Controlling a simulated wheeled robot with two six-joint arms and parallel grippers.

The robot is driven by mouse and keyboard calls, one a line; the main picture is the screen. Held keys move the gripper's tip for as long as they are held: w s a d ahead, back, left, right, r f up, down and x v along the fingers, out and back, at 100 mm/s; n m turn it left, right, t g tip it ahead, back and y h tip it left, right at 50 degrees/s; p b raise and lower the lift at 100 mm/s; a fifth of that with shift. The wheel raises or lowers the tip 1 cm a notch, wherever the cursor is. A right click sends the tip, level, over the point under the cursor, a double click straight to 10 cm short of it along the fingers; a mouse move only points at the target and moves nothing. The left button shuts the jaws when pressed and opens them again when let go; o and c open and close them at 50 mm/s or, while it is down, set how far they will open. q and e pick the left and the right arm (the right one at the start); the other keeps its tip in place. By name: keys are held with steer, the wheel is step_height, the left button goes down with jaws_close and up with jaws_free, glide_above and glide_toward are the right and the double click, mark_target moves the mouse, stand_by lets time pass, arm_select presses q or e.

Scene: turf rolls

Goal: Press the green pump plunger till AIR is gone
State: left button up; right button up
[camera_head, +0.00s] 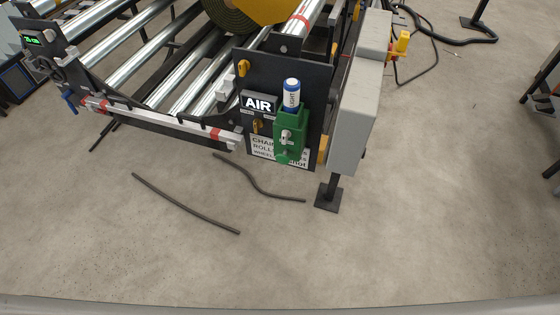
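The green pump (289,147) is fixed to the dark end plate (262,70) of a roller frame, near the middle of the view. A small pale metal part shows on its front. I cannot clearly tell the plunger apart from the pump body. The AIR sign (258,104) is just left of the pump, with bright white letters on black. A blue and white cylinder marked LIGHT (291,95) stands upright at the top of the pump. Neither of my grippers is in view.
The roller frame (150,119) runs to the upper left, with a turf roll (232,18) at the top. A grey box (352,115) stands right of the plate. Dark strips (185,204) lie on the floor in front. The concrete floor at lower right is clear.

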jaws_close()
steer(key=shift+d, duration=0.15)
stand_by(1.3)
